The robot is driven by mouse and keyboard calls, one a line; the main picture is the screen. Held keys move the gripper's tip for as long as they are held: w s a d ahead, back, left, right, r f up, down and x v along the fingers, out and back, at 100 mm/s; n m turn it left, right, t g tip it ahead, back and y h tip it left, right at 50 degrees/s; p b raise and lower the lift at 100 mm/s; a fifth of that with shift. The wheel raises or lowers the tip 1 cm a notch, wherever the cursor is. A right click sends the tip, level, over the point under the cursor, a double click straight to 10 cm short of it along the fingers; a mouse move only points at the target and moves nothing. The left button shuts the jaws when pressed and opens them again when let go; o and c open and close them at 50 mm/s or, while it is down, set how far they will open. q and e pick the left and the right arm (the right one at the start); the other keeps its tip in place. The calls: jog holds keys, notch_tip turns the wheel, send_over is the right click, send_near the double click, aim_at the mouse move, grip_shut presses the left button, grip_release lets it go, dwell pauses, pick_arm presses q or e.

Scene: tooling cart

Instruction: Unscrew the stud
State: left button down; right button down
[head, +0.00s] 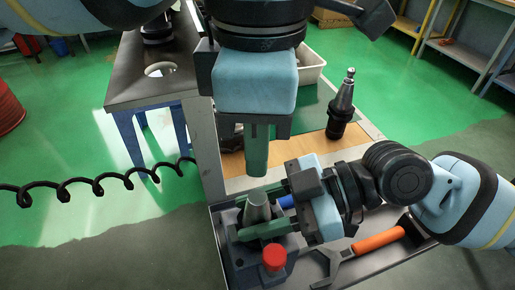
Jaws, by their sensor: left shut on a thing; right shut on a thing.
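A grey tapered tool holder (258,208) stands upright, narrow end up, in the dark fixture block (250,266) with a red knob (273,257). My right gripper (262,214) comes in from the right, its green fingers shut around the holder. My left gripper (258,166) points straight down above the holder, its green fingers closed together. A gap shows between their tips and the holder's top. No stud shows on that top; whatever the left fingers grip, seemingly the stud, is hidden between them.
A second tool holder (342,105) with a stud on top stands upright on the cart behind. An orange-handled wrench (378,241) lies in the grey tray at the right, below my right arm. A white bin (311,66) is behind my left gripper.

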jog(key=c, duration=0.8)
grip_release()
jog(key=shift+c, duration=0.2)
jog(key=shift+d, duration=0.1)
pick_arm(q)
jog(key=f+b, duration=0.1)
jog(key=f, duration=0.1)
jog(key=shift+w+f+b, duration=0.2)
jog(key=shift+f+b, duration=0.1)
jog(key=shift+b, duration=0.05)
jog(key=shift+f, duration=0.1)
pick_arm(e)
jog(key=v, duration=1.2)
pick_arm(q)
jog(key=shift+r+p, duration=2.2)
jog(key=shift+r, duration=0.8)
pick_arm(e)
notch_tip(320, 180, up, 7)
jog(key=shift+s+n+t, duration=0.3)
jog(key=shift+s, duration=0.1)
